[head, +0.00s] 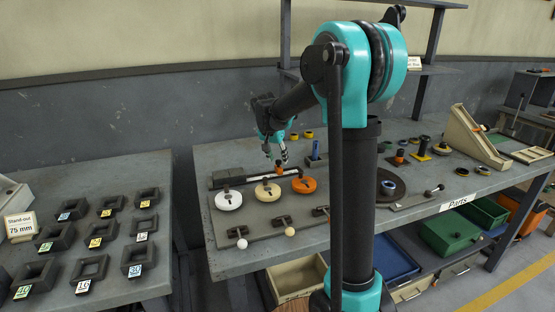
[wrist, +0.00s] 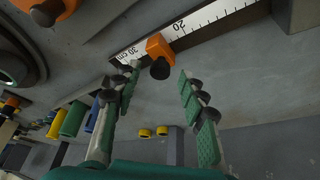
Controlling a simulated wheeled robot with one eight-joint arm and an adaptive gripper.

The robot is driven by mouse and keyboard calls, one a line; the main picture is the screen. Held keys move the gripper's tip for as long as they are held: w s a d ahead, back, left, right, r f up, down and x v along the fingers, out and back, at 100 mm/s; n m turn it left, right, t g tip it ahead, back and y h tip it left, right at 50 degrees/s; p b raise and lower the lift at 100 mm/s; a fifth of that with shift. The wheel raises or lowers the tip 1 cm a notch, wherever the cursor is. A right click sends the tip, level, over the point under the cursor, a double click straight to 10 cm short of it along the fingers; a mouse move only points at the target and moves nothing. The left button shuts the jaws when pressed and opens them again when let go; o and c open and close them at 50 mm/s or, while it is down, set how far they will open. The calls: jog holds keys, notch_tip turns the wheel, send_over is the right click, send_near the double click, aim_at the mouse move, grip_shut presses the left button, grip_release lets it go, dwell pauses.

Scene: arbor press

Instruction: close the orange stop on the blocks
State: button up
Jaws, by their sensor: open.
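The orange stop (wrist: 157,47) sits on a white-scaled rail (wrist: 215,22) between the 20 mark and the 30 cm mark in the wrist view. Its dark round knob (wrist: 160,69) points toward my gripper (wrist: 158,80). My gripper is open, with one finger on each side of the knob and a gap to both. In the head view the stop (head: 279,168) shows small, just below my gripper (head: 276,160). A dark grey block-like piece (wrist: 297,16) stands at the rail's right in the wrist view; I cannot tell whether it is one of the blocks.
White (head: 228,201), cream (head: 267,192) and orange (head: 304,185) discs with dark knobs lie in front of the rail. Blue (wrist: 92,118) and green (wrist: 73,118) pieces stand left in the wrist view. A left table holds several labelled dark frames (head: 90,268).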

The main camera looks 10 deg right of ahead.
jog(key=shift+w+d+f, duration=0.1)
jog(key=shift+w+f, duration=0.05)
jog(key=shift+f, duration=0.35)
grip_shut()
